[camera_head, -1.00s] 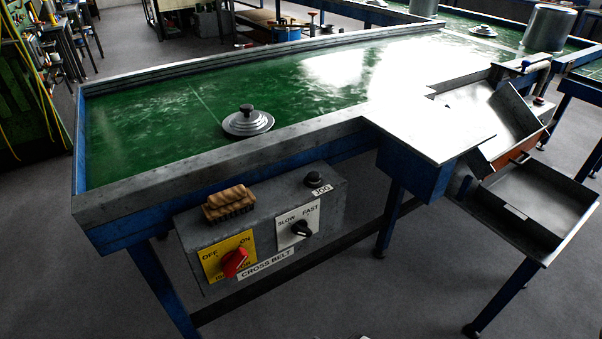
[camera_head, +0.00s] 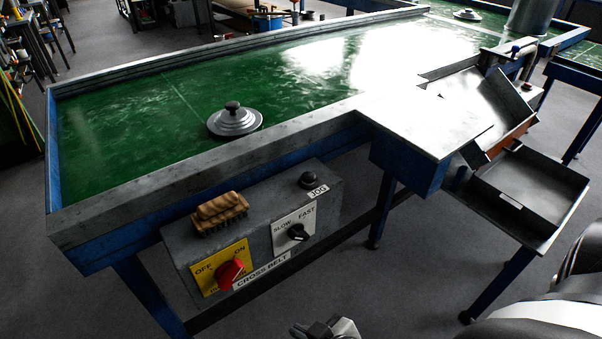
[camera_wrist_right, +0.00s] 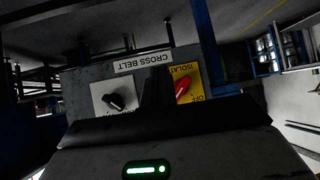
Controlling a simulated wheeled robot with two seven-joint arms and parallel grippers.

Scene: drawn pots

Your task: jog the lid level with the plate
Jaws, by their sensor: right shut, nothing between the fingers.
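The grey stepped lid (camera_head: 234,122) with a black knob lies on the green belt (camera_head: 120,140), near its front rail. The bare metal plate (camera_head: 420,125) joins the belt's front side further right, so the lid is left of it. The black JOG button (camera_head: 308,180) sits on top of the grey control box below the rail. My right gripper (camera_head: 325,328) shows at the bottom edge of the head view, in front of and below the box, touching nothing. In the right wrist view its fingers (camera_wrist_right: 157,92) are shut and empty, facing the box. My left gripper is out of view.
The box carries a wooden brush (camera_head: 220,212), a red isolator knob (camera_head: 230,272) and a black SLOW/FAST knob (camera_head: 298,232). A tilted chute and an open tray (camera_head: 530,190) stand right of the plate. Another lid (camera_head: 466,14) lies further back. Floor before the box is clear.

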